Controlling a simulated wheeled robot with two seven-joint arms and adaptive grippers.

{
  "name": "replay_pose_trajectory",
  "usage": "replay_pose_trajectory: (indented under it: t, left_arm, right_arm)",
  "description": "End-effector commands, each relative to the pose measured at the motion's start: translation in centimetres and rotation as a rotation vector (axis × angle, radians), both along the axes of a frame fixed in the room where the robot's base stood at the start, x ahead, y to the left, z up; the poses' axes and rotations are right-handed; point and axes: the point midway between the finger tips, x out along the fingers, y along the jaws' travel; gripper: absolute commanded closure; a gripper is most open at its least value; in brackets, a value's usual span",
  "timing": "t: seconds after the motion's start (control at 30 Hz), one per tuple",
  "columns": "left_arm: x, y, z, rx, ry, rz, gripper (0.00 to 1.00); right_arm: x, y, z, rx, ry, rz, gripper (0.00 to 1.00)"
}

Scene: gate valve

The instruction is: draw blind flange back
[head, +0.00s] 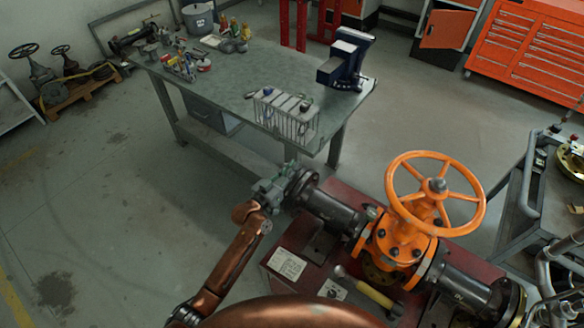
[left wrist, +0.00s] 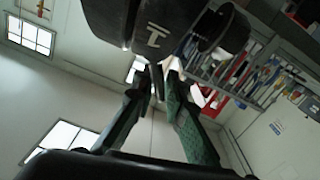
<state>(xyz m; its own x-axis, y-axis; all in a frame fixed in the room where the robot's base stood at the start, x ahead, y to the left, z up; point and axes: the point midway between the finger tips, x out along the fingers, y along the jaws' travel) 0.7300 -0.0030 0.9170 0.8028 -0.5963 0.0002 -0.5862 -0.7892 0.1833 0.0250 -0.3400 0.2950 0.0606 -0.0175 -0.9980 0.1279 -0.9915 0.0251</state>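The orange gate valve (head: 398,240) with its orange handwheel (head: 436,192) sits on a dark red bench, between two black pipe stubs. The left pipe stub (head: 330,207) ends in a dark round flange (head: 301,187), at the far left end of the run. My copper left arm reaches up to this end, and my greenish left gripper (head: 273,190) is right at the flange, overlapping its left side. In the left wrist view the two green fingers (left wrist: 160,76) point up towards a dark flanged body (left wrist: 165,28). A gap shows between the fingers; whether the tips touch the metal is unclear.
A grey workbench (head: 262,75) with a blue vise (head: 346,60) and a wire rack (head: 285,112) stands behind. A yellow-handled tool (head: 366,288) lies in front of the valve. A grey trolley (head: 522,205) stands at right. Floor left of my arm is clear.

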Motion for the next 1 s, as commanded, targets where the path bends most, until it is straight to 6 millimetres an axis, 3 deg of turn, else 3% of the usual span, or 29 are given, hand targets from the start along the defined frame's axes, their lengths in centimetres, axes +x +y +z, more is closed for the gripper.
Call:
replay_pose_trajectory:
  t: [0.13,0.67,1.0]
  left_arm:
    - [0.0,0.1,0.0,0.001,0.000,0.002,1.00]
    - [0.1,0.3,-0.1,0.004,0.000,0.005,1.00]
    - [1.0,1.6,-0.1,0.005,-0.001,0.006,1.00]
  right_arm:
    - [0.0,0.0,0.0,0.000,0.000,0.000,0.60]
    - [-0.1,0.0,0.0,0.000,0.001,0.000,0.60]
    - [-0.3,0.0,-0.6,-0.001,0.005,0.000,0.60]
